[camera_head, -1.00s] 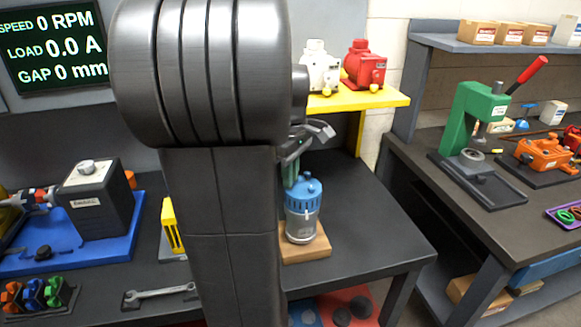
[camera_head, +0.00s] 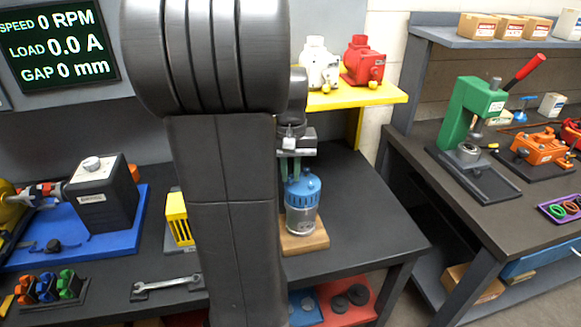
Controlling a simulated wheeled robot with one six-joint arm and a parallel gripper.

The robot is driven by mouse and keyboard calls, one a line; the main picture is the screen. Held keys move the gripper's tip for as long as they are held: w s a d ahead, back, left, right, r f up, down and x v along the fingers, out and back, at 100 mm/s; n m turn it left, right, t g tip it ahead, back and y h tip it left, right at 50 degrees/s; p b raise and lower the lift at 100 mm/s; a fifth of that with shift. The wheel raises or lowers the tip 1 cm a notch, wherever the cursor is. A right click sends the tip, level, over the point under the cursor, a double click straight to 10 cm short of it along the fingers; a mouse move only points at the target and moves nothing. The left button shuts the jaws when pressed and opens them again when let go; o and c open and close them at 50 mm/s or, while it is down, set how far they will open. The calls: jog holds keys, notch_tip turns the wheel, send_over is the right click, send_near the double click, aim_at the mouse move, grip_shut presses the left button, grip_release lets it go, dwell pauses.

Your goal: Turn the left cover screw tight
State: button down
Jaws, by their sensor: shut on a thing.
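A blue-topped motor (camera_head: 303,190) with a grey lower body stands upright on a wooden block (camera_head: 305,244) on the dark bench. My gripper (camera_head: 290,178) points down at the left part of the blue cover, its green fingers close together. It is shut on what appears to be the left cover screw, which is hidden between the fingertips. A raised blue knob shows on the cover just right of the fingers. My own arm covers the area left of the motor.
A yellow shelf (camera_head: 375,97) behind holds a white motor (camera_head: 318,62) and a red motor (camera_head: 363,62). A yellow block (camera_head: 178,219) and a wrench (camera_head: 165,287) lie left of my arm. The bench right of the motor is clear. The screen (camera_head: 62,45) reads 0 RPM.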

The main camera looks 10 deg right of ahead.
jog(key=m, duration=0.2)
jog(key=m+p, duration=0.1)
jog(key=m, duration=0.3)
jog(key=shift+w+r, duration=0.15)
jog(key=shift+r, duration=0.15)
jog(key=m+p, duration=0.1)
jog(key=m, duration=0.5)
jog(key=shift+m, duration=0.4)
jog(key=m, duration=0.4)
jog(key=shift+p, duration=0.4)
jog(key=shift+m, duration=2.5)
jog(key=c, duration=1.5)
grip_release()
jog(key=shift+o, duration=0.6)
jog(key=shift+f, duration=0.15)
